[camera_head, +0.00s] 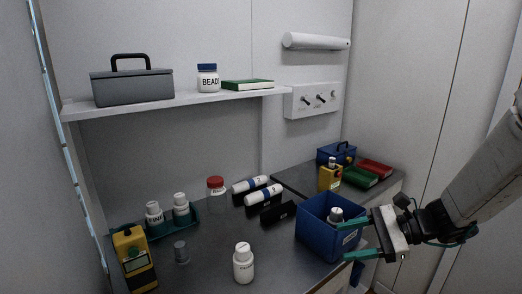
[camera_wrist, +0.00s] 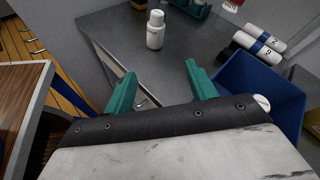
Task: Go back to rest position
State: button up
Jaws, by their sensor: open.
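My gripper (camera_head: 357,239) is at the right in the head view, in front of the blue bin and close to it. Its two green fingers are spread apart with nothing between them. The fingers also show in the wrist view (camera_wrist: 158,90), with the counter edge beyond them. My arm reaches in from the right edge of the head view. The open blue bin (camera_head: 318,238) stands on the dark counter and has a white-capped bottle (camera_head: 336,214) inside. In the wrist view the bin (camera_wrist: 270,85) is to the right of the fingers.
A white bottle (camera_head: 243,263) stands alone near the counter's front. A yellow device (camera_head: 134,260) and a green rack (camera_head: 190,221) with two bottles stand left. White rolls (camera_head: 262,195) lie at the back. A shelf (camera_head: 190,102) hangs above. A wooden surface (camera_wrist: 22,95) is left in the wrist view.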

jog(key=s+d+r+n+h, duration=0.1)
jog(key=s+r+n+h, duration=0.2)
jog(key=s, duration=0.4)
jog(key=s+d+r+n+g+h, duration=0.1)
jog(key=s+d+r+n+h, duration=0.1)
jog(key=s+n+h, duration=0.4)
jog(key=s+d+r+n+h, duration=0.2)
jog(key=s+r+n+h, duration=0.1)
jog(key=s+n, duration=0.4)
jog(key=shift+s+d+r+h, duration=0.15)
jog(key=shift+s+r+h, duration=0.15)
jog(key=shift+s+h, duration=0.35)
